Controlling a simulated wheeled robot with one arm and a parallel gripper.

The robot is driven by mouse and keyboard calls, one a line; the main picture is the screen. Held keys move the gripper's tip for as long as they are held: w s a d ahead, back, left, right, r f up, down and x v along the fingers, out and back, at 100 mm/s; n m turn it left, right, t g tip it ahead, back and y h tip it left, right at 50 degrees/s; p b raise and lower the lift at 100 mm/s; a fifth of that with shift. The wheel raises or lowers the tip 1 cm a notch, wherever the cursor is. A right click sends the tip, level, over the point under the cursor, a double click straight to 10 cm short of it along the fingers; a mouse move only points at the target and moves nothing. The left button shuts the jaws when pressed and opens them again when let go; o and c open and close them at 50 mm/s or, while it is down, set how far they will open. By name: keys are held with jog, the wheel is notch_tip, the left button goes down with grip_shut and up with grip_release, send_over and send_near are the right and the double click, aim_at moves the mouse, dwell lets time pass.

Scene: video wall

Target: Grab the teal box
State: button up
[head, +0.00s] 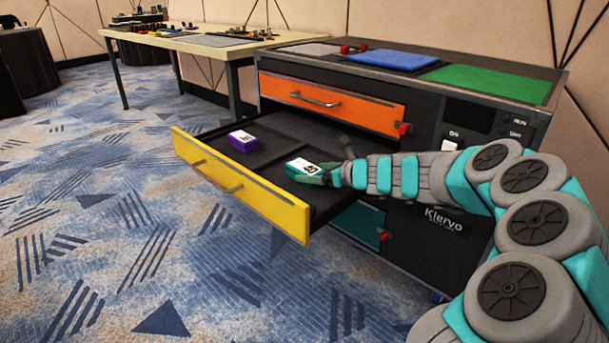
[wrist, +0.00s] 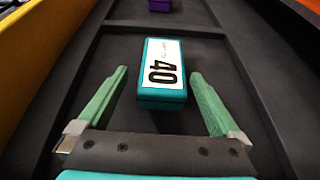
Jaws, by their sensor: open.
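The teal box (wrist: 162,98) has a white label with "40" on it. It lies in a compartment of the open yellow-fronted drawer (head: 240,187), and it also shows in the head view (head: 298,168). My gripper (wrist: 155,85) is open in the wrist view, with one green finger on each side of the box's near end. Gaps show between the fingers and the box. In the head view my gripper (head: 322,174) is at the box's right end, low over the drawer, and partly covers that end.
A purple box (head: 242,141) lies in another compartment of the drawer. Dark dividers (wrist: 170,28) and drawer walls surround the teal box. The orange drawer (head: 333,103) above is shut. The cabinet top carries blue (head: 393,60) and green (head: 490,83) mats. A table (head: 200,42) stands behind.

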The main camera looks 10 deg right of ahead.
aim_at(305, 171)
jog(key=b+x, duration=0.1)
jog(key=x, duration=0.2)
jog(key=shift+w+a+f, duration=0.1)
jog(key=shift+w+f, duration=0.2)
jog(key=shift+w+a, duration=0.2)
jog(key=shift+w, duration=0.3)
jog(key=shift+c, duration=0.2)
jog(key=c, duration=1.5)
jog(key=shift+o, duration=0.2)
